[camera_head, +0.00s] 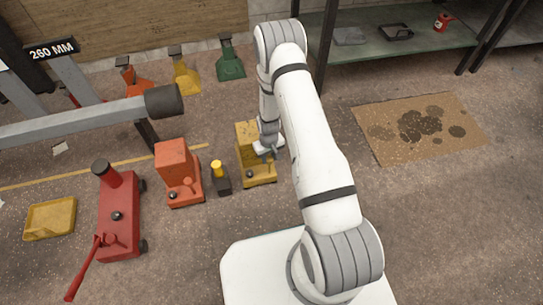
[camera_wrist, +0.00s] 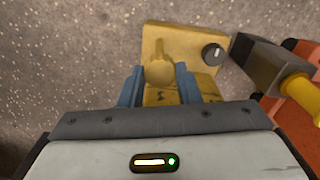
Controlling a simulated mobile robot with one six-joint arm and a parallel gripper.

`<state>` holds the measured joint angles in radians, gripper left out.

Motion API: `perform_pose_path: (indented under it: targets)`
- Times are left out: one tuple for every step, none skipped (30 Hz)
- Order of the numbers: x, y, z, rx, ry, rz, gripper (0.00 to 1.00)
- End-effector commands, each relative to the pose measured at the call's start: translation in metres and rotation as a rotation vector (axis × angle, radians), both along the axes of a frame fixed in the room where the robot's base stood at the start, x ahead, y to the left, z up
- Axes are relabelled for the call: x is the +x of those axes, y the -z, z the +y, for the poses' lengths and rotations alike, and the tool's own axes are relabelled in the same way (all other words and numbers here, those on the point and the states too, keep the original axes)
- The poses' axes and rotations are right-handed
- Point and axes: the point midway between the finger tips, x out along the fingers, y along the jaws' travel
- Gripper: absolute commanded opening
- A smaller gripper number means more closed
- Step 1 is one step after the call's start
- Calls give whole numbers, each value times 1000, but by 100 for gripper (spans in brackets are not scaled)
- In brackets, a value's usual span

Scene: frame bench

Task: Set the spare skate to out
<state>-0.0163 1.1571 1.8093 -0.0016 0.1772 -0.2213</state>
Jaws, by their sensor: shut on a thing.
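A yellow skate (camera_head: 262,176) stands on the floor below my wrist, beside an orange skate (camera_head: 178,170). My gripper (camera_head: 266,153) is over the yellow skate's top. In the wrist view, my blue fingers (camera_wrist: 159,88) are shut on a yellow lever (camera_wrist: 159,66) on this skate. The skate's yellow front (camera_wrist: 205,46) carries a black round knob (camera_wrist: 213,54) with a white mark. No label is readable, so I cannot tell which position the lever is in. My arm and wrist hide part of the skate in the head view.
A small dark block with a yellow top (camera_head: 220,178) stands close left of the yellow skate. A red jack (camera_head: 118,215) and a yellow tray (camera_head: 50,218) are farther left. A stained cardboard sheet (camera_head: 380,145) lies right; the floor around it is clear.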

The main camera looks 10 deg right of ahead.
Motion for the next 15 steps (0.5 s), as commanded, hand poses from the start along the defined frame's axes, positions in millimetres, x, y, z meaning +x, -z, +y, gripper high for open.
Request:
perform_pose_path:
  targets:
    - [0,0,2,0,-5,-1,0]
    - [0,0,2,0,-4,-1,0]
    - [1,0,1,0,-3,-1,0]
    - [1,0,1,0,-2,-2,0]
    - [1,0,1,0,-1,-2,0]
    - [1,0,0,0,0,-2,33]
    - [1,0,0,0,1,-2,36]
    - [1,0,-1,0,2,-2,38]
    - [1,0,-1,0,4,-2,41]
    - [1,0,-2,0,5,-2,44]
    - [1,0,-2,0,6,-2,46]
    - [1,0,-3,0,7,-2,50]
    - [1,0,-3,0,8,-2,52]
    - [1,0,-3,0,8,-2,52]
    - [1,0,-4,0,9,-2,52]
